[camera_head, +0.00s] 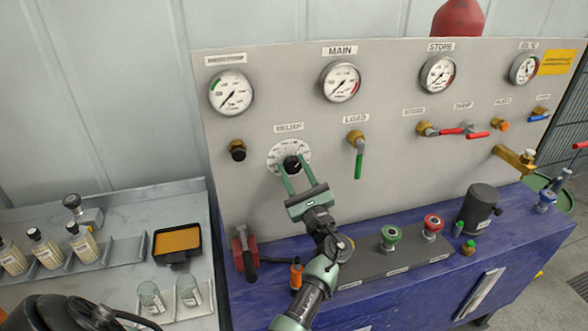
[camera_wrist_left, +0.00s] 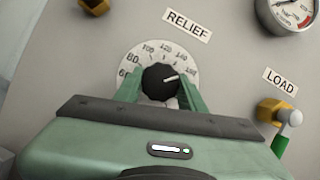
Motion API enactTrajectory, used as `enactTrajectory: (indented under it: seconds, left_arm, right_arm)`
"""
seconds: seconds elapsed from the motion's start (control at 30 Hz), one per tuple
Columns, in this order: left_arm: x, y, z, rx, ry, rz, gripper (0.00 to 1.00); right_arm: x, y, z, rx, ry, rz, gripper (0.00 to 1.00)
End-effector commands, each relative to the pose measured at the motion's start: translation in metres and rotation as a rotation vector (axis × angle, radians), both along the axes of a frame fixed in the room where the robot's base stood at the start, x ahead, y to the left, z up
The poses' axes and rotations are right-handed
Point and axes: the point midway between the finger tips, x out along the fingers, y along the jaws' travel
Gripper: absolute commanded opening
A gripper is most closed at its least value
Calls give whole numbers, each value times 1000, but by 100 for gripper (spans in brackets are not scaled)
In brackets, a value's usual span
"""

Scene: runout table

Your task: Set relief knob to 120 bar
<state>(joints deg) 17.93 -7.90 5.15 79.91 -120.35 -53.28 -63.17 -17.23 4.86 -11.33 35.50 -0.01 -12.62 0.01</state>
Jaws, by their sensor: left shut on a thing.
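The relief knob (camera_head: 292,164) is a black knob on a round white dial below the RELIEF label, on the grey panel. My left gripper (camera_head: 292,177) is shut on it, with one green finger on each side. In the left wrist view the knob (camera_wrist_left: 160,82) shows a white pointer line aimed right and slightly up. The dial (camera_wrist_left: 130,58) shows 60, 80 and 100 on its left and upper left. My right gripper is not in view.
The MAIN gauge (camera_head: 341,82) is above.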

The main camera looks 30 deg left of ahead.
Motion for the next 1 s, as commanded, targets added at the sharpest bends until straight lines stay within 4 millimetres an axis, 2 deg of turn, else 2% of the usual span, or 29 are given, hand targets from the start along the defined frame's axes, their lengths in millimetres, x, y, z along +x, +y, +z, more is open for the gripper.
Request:
enactTrajectory:
  seconds: [0.17,0.37,0.7,1.0]
  left_arm:
    - [1,0,-2,-33,-44,-1,0]
    - [1,0,-4,-115,-143,-2,0]
    - [2,-1,-3,-319,-382,-3,0]
    - [2,-1,1,-493,-586,-4,0]
  right_arm:
    - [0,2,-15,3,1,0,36]
    - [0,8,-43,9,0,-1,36]
    - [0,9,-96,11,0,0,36]
    - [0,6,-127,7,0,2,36]
